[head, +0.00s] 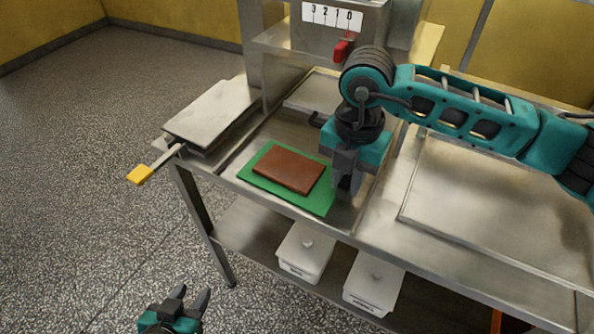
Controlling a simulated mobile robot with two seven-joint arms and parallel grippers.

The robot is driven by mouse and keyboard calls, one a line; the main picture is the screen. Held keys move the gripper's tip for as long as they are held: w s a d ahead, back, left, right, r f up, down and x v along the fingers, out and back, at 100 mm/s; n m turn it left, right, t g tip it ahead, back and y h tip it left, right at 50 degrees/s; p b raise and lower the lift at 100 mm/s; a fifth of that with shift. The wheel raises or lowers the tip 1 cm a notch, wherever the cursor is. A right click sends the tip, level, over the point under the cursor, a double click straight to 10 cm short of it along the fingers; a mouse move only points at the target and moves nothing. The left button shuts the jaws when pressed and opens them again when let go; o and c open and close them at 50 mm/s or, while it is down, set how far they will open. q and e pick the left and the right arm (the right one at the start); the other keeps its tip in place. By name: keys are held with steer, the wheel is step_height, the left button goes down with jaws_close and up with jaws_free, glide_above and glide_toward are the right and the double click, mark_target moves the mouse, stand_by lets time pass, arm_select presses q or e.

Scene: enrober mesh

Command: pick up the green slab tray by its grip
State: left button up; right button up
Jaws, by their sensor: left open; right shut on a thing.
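The green slab tray (255,181) lies flat on the steel table, with a brown slab (290,169) on it. My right gripper (346,190) points down at the tray's right edge. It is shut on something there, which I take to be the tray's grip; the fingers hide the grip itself. I see no gap between tray and table. My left gripper (188,299) is open and empty, low over the floor in front of the table, well away from the tray.
A steel plate with a yellow-handled lever (141,174) is left of the tray. Behind stands a machine with a 3-2-1-0 scale (332,17) and red knob (342,51). White lidded tubs (306,252) sit on the lower shelf. A large steel sheet (490,205) lies at right.

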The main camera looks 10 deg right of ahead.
steer(key=shift+f, duration=0.1)
jaws_close()
